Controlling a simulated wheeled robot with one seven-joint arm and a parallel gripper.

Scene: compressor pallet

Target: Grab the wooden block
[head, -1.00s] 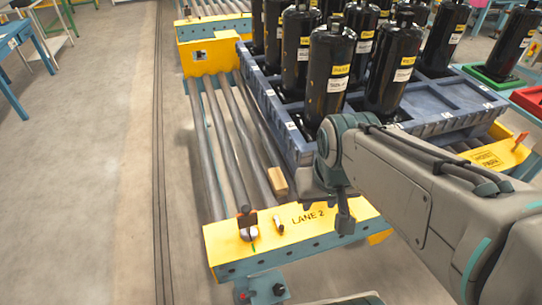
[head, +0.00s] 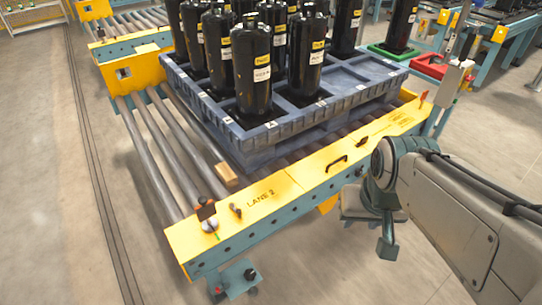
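The wooden block (head: 226,174) is a small tan piece. It lies on the grey rollers of the lane 2 conveyor, just behind the yellow end plate (head: 290,187) and close to the near left side of the blue pallet (head: 287,131). My gripper (head: 386,249) is at the lower right, in front of the end plate and well to the right of the block. I cannot make out its fingers clearly, so its opening does not show.
Several black compressors (head: 251,72) stand upright in the pallet. The end plate carries a dark handle (head: 337,163) and a sensor bracket (head: 206,211). A small control box (head: 236,279) juts out below. The floor (head: 50,190) left of the conveyor is clear.

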